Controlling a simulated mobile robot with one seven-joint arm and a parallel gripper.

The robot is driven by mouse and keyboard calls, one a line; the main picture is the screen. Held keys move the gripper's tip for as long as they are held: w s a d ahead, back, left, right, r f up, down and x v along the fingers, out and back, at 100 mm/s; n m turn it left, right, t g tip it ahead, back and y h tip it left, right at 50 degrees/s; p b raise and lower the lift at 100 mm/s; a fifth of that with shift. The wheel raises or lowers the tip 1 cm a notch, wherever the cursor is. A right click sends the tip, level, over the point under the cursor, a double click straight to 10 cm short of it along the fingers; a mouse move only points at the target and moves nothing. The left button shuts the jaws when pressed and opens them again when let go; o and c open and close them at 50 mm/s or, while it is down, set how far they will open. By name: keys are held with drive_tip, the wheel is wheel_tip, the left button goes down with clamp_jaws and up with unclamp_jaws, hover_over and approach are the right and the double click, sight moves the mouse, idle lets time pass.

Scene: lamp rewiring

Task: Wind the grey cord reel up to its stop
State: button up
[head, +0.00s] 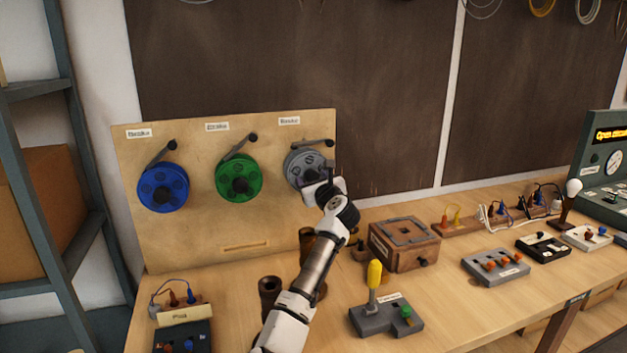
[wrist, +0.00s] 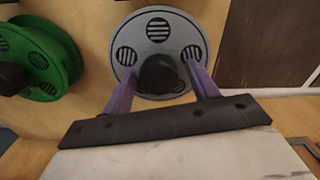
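The grey cord reel (head: 300,166) hangs at the right end of an upright wooden board. A grey lever with a dark knob (head: 329,143) shows at its top, the knob out to the right. My gripper (head: 322,186) is in front of the reel's lower right and covers part of it. In the wrist view the grey reel (wrist: 155,34) shows its slotted round windows and a dark central hub (wrist: 159,73). My two purple fingers (wrist: 160,78) stand apart, one on each side of the hub, with a gap showing on both sides. Contact in depth cannot be told.
A green reel (head: 239,160) and a blue reel (head: 163,172) hang left on the board (head: 205,230). On the bench below are a wooden box (head: 404,244), a yellow-handled switch block (head: 375,275) and dark cylinders (head: 269,290). A dark panel is behind.

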drive_tip(key=b+v, duration=0.5)
drive_tip(key=v, duration=0.9)
drive_tip(key=shift+r, duration=0.1)
